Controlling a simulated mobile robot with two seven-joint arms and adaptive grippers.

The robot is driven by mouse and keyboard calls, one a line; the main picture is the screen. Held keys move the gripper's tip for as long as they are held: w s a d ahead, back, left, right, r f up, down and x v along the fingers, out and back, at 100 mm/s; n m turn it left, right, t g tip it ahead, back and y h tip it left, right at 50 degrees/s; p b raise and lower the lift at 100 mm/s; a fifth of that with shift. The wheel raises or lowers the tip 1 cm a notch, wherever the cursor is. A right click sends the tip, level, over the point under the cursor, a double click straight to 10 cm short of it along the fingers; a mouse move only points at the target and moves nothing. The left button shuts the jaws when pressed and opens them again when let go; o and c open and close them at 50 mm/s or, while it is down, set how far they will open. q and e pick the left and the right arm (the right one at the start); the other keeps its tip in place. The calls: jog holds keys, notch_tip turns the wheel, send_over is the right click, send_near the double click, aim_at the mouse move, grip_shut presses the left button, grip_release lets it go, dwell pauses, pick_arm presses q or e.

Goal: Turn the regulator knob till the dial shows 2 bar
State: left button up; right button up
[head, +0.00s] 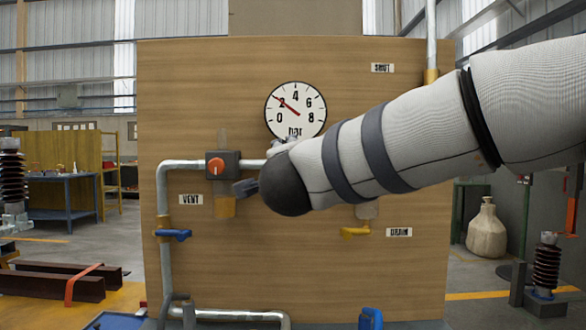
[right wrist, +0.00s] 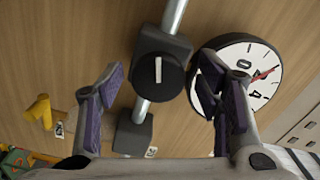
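The round white dial (head: 295,110) is on the wooden panel. Its red needle points at or very close to 2. In the right wrist view the dial (right wrist: 268,88) is rotated and partly behind a finger. The black regulator knob (right wrist: 158,70), with a white line, sits on a dark block on the pipe beside the dial. In the head view my right arm hides this knob. My right gripper (right wrist: 162,74) is open, its fingers on either side of the knob with visible gaps. One dark finger (head: 245,187) shows in the head view. My left gripper is not in view.
A red knob (head: 216,165) on a grey block is left of my right gripper, above the VENT label (head: 191,199). A blue handle (head: 173,234) is lower left. A yellow handle (head: 355,232) is by the DRAIN label (head: 399,232). Pipes run along the panel.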

jog(key=s, duration=1.2)
